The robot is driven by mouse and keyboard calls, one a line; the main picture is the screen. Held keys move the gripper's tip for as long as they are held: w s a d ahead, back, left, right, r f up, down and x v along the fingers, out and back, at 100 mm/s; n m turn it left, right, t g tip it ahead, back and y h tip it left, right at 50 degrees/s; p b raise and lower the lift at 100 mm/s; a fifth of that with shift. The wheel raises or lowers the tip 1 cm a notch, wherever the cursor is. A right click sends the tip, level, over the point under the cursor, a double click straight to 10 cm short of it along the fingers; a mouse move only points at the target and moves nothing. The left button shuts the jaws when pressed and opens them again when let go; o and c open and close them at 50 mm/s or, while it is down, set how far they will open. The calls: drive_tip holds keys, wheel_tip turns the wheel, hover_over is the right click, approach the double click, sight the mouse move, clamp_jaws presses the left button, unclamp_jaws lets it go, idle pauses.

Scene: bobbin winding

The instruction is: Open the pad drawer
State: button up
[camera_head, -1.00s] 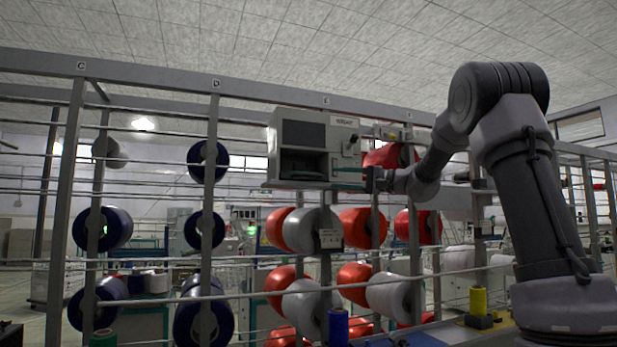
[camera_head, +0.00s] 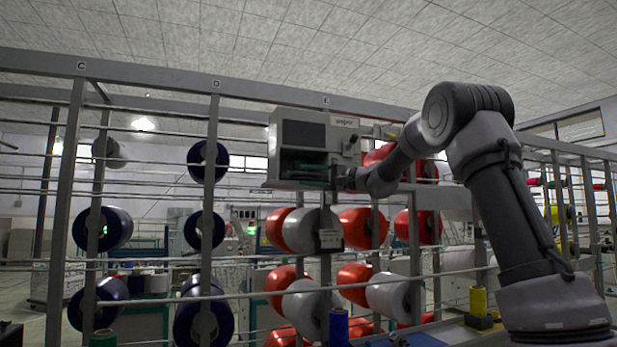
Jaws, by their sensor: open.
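A grey box-shaped unit (camera_head: 342,142) is mounted on the rack, with a dark panel (camera_head: 303,134) above a dark recess (camera_head: 291,160). No separate pad drawer can be made out; a pale ledge (camera_head: 284,184) runs along the bottom of the recess. My gripper (camera_head: 300,175) comes in from the right, its thin teal fingers spread apart, one above the other, in front of or inside the recess. I cannot tell whether they touch anything. Nothing shows between them.
Rack posts (camera_head: 210,200) and horizontal rods surround the unit. Red spools (camera_head: 361,228), white spools (camera_head: 306,310) and navy spools (camera_head: 208,160) hang below and to the left. A yellow spool (camera_head: 478,301) and a blue spool (camera_head: 338,327) stand low in front.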

clamp_jaws()
idle(1.4)
